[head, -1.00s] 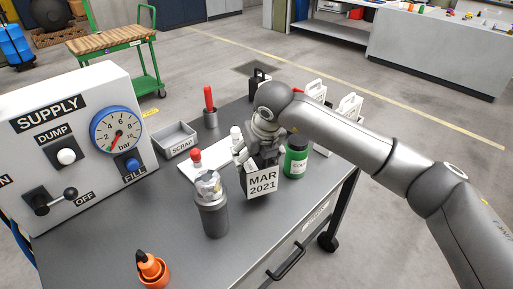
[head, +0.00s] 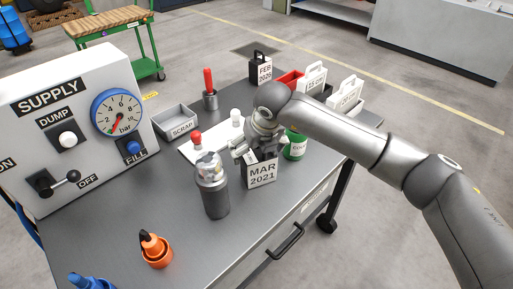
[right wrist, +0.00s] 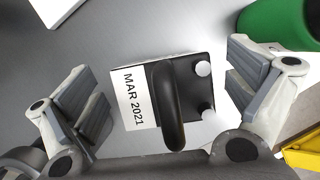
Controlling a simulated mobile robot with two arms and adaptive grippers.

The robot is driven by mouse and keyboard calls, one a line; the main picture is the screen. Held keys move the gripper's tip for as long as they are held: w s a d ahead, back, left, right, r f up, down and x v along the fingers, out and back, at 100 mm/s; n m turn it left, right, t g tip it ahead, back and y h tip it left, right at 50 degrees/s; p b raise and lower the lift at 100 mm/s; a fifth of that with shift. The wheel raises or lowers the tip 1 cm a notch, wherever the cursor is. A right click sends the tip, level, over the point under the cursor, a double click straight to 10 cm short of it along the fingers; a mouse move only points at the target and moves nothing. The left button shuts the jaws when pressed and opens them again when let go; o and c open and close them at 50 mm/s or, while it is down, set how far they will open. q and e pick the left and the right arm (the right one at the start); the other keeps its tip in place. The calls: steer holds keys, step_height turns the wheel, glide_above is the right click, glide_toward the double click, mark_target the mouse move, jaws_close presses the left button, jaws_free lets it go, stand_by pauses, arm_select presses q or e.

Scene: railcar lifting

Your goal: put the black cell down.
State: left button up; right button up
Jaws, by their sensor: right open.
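The black cell with the white label "MAR 2021" (head: 262,174) stands upright on the grey bench top, near its front edge. In the right wrist view the black cell (right wrist: 183,65) shows from above, with its dark loop handle and two pale round terminals. My right gripper (head: 262,146) is above and around it. In the right wrist view the open fingers of my right gripper (right wrist: 172,98) are spread on both sides of the cell, with gaps between. The cell's lower back is hidden in the head view. My left gripper is not in view.
Behind are a white plate with red and white knobs, the scrap tray (head: 178,123) and another black cell, "FEB 2026" (head: 262,70).

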steer(key=shift+r, duration=0.1)
steer(key=shift+r, duration=0.2)
steer(key=b+v, duration=0.2)
steer(key=v, duration=0.9)
steer(key=shift+s+r, duration=0.2)
steer(key=shift+r, duration=0.1)
